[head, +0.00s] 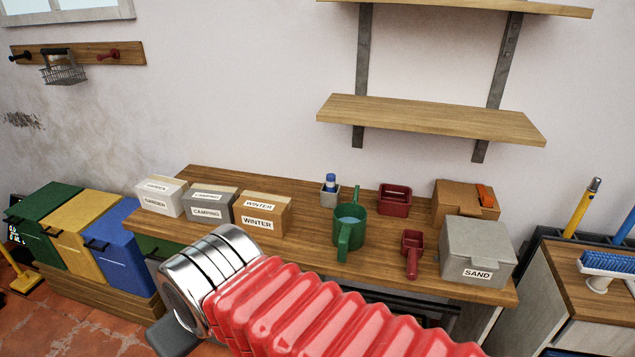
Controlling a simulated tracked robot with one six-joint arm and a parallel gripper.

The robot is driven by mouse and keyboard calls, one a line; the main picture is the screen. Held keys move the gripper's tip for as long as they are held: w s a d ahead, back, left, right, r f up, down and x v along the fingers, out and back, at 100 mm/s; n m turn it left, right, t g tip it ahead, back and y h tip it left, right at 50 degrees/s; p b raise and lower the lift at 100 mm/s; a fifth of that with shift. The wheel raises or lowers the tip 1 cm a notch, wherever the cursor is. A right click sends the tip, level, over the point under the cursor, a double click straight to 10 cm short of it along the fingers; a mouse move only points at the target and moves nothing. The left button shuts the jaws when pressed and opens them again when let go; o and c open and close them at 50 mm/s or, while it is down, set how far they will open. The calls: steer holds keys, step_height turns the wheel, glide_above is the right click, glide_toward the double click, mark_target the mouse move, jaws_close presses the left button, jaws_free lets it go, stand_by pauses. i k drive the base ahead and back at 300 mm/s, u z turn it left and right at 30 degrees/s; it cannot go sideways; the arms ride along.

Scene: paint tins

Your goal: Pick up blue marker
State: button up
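A small marker with a blue top and a pale band (330,181) stands upright in a small grey square holder (329,198), toward the back middle of the wooden workbench. Its lower part is hidden in the holder. My red ribbed arm and silver wrist cross the lower foreground. Only a dark grey part of my gripper (172,337) shows below the wrist, at lower left, well apart from the marker and nearer the camera. The fingertips cannot be made out.
The workbench (310,237) also holds a green watering can (349,226) just right of the holder, labelled boxes (262,215) to its left, a red bin (395,200), a red scoop (412,250) and a grey SAND box (478,251). A shelf (430,118) hangs above.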

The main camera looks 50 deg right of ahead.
mark_target(331, 181)
steer(key=z, duration=0.4)
steer(key=i, duration=0.95)
steer(key=z, duration=0.5)
